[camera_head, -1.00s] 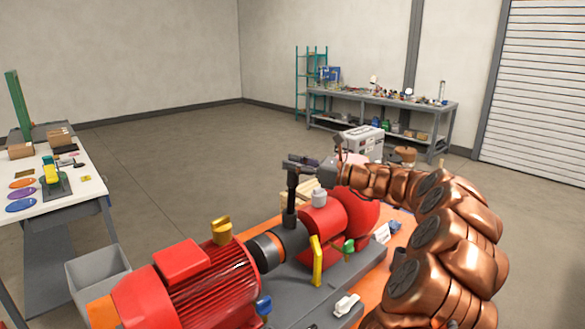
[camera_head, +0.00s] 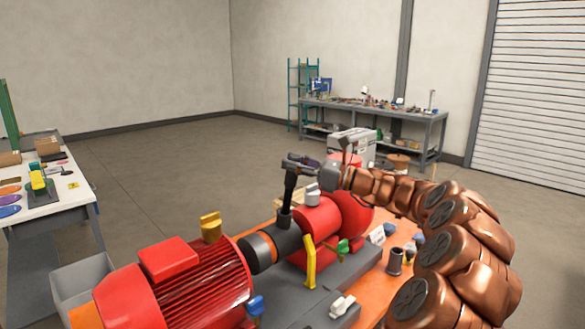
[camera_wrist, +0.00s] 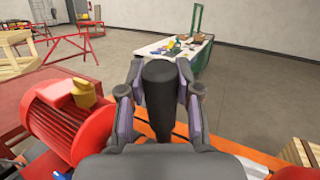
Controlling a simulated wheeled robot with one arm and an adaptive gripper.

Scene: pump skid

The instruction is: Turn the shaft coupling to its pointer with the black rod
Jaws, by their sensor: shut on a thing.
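My gripper (camera_head: 296,163) is shut on the black rod (camera_head: 287,196), which stands nearly upright with its lower end at the shaft coupling (camera_head: 259,251). In the wrist view the rod (camera_wrist: 159,95) is between the two fingers of my gripper (camera_wrist: 158,80). The coupling is a dark cylinder with an orange band, between the red motor (camera_head: 177,284) and the red pump (camera_head: 322,226). Whether the rod sits in a hole of the coupling I cannot tell. A yellow upright piece (camera_head: 309,262) stands in front of the coupling's right side; it may be the pointer. The coupling is hidden in the wrist view.
A grey bin (camera_head: 80,284) stands left of the motor. A white table (camera_head: 72,203) with coloured discs is at the left. A workbench (camera_head: 372,112) stands at the back. Small valves and a dark cup (camera_head: 395,262) are close to my arm.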

